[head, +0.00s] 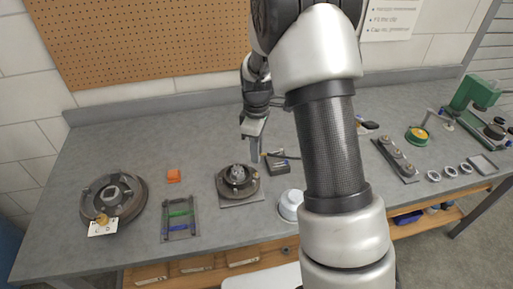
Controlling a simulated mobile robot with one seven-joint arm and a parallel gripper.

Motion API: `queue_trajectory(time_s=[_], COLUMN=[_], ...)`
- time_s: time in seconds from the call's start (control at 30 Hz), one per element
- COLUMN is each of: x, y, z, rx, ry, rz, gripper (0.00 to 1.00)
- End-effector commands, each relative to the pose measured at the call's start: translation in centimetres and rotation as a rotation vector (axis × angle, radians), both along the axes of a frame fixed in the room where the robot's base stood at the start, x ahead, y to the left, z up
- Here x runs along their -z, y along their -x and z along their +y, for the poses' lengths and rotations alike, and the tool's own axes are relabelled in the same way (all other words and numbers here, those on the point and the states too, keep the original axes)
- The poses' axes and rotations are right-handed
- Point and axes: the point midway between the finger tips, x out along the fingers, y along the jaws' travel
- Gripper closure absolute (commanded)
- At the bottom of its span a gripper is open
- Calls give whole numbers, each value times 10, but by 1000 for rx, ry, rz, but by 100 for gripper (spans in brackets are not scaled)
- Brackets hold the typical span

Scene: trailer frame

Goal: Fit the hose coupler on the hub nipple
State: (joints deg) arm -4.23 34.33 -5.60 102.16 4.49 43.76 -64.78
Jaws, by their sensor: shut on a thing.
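A dark round hub (238,183) with a lighter metal centre sits on a square grey plate near the middle of the bench. The nipple is too small to pick out from the hub's centre. My gripper (255,154) points down just behind and to the right of the hub. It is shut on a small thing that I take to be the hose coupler. A small brass-coloured bit (264,154) shows at the right of the fingertips. The fingers mostly hide the held piece, and I cannot tell whether it touches the hub.
A dark box (279,164) stands close right of my gripper, a white bowl (290,205) in front. My arm hides part of the bench.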

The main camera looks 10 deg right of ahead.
Motion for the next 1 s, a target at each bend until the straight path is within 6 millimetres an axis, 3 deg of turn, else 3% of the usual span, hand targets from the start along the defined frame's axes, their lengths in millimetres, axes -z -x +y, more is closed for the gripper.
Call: queue_trajectory(time_s=[0.6,1.0], x=[47,50], y=[0,-1], z=[-1,0], rx=[1,0], ry=[0,0], rz=[-1,-1], gripper=[100,100])
